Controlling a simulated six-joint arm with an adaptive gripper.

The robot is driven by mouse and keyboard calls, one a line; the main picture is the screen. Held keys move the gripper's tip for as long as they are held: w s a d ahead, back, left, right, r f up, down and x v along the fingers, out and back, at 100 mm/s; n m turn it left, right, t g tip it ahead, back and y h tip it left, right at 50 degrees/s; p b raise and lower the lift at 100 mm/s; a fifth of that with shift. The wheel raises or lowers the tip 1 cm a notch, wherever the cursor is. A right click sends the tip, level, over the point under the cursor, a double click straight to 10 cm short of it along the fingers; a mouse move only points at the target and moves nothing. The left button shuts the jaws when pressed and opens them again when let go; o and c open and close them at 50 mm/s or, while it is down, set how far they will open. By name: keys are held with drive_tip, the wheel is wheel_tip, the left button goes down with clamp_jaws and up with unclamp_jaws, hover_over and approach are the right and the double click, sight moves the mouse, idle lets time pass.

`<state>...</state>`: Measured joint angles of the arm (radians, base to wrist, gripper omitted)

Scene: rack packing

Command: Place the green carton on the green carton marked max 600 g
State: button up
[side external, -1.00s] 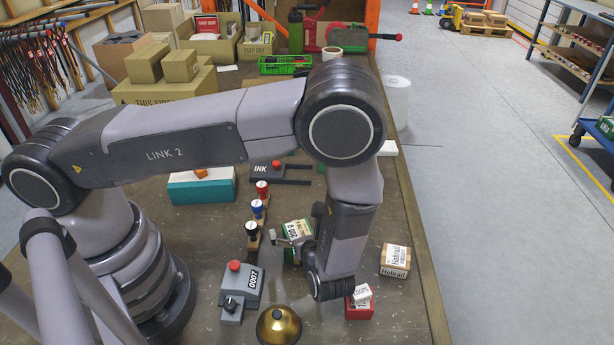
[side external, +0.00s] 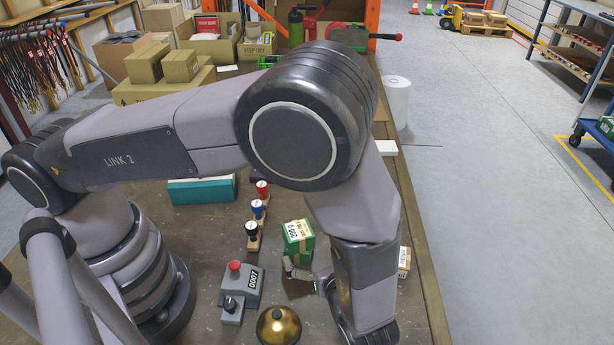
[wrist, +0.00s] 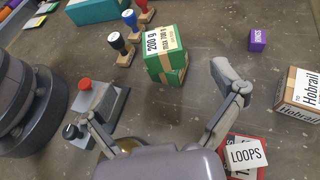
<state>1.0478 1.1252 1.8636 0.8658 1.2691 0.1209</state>
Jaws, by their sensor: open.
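A green carton (wrist: 162,40) with a white label reading "200 g" and what looks like "max 700 g" sits on top of another green carton (wrist: 172,76) in the wrist view. The lower carton's marking cannot be read. The upper carton also shows in the side view (side external: 298,234), where my finger and arm partly hide the lower one. My gripper (wrist: 165,95) is open and empty, its fingers spread apart on the near side of the stack. One finger shows in the side view, where my gripper (side external: 302,273) is largely hidden by my wrist.
A tan Hobrail carton (wrist: 300,92), a small purple box (wrist: 257,40) and a white LOOPS box (wrist: 246,155) on a red box lie right of the stack.

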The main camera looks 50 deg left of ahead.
drive_tip(key=a+r+n+g+h, duration=0.3)
drive_tip(key=a+r+n, duration=0.25)
drive_tip(key=r, duration=0.45)
drive_tip(key=a+r+n+g+h, duration=0.25)
drive_tip(key=a+r+n, duration=0.3)
drive_tip(key=r, duration=0.45)
drive_tip(key=s+a+r+n+t+h, duration=0.6)
drive_tip(key=s+a+r+n+h, duration=0.1)
drive_tip(key=s+r+n, duration=0.4)
drive_tip(key=shift+s+a+r, duration=0.2)
drive_tip(key=shift+s+a, duration=0.25)
drive_tip(key=shift+s, duration=0.05)
